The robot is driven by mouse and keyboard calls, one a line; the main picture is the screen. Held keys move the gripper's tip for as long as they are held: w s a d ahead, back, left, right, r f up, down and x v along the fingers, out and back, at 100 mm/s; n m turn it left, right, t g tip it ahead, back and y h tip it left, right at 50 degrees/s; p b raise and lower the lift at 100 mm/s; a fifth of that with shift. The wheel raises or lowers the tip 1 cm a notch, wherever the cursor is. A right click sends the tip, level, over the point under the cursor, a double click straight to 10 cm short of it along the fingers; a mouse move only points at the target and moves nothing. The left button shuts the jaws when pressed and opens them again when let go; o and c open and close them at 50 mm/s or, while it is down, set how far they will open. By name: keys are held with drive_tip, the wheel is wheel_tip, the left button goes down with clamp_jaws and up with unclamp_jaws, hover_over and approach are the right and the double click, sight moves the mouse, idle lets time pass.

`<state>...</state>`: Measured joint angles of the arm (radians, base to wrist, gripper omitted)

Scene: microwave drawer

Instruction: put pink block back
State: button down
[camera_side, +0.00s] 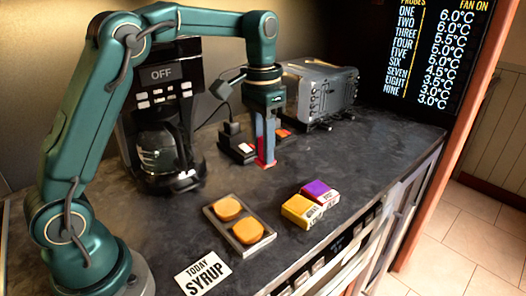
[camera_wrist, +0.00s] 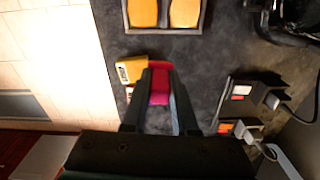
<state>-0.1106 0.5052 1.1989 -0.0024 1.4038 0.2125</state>
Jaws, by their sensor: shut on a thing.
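A pink block (camera_wrist: 159,84) sits between the two fingers of my gripper (camera_wrist: 160,76) in the wrist view. In the side view my gripper (camera_side: 265,160) points straight down over the counter, shut on the pink block, which shows as a pinkish-red patch (camera_side: 264,153) at the fingertips. The fingers hide part of the block. I cannot tell whether its bottom touches the counter.
A yellow box (camera_side: 302,210) and a purple box (camera_side: 320,191) stand together nearer the front edge. A tray (camera_side: 246,255) with two orange rounds lies to the left. Small black units (camera_side: 237,145) sit behind my gripper, with a coffee maker (camera_side: 160,120) and a grey toaster (camera_side: 320,90).

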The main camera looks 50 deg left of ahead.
drive_tip(key=w+a+f+n, duration=0.1)
drive_tip(key=w+a+f, duration=0.1)
drive_tip(key=w+a, duration=0.35)
drive_tip(key=f, duration=0.2)
drive_tip(key=s+a+f, duration=0.1)
drive_tip(key=f, duration=0.1)
drive_tip(key=a+f, duration=0.1)
drive_tip(key=f, duration=0.2)
drive_tip(key=shift+s, duration=0.3)
drive_tip(key=shift+f, duration=2.05)
drive_tip(key=shift+f, duration=0.15)
drive_tip(key=c, duration=0.7)
unclamp_jaws()
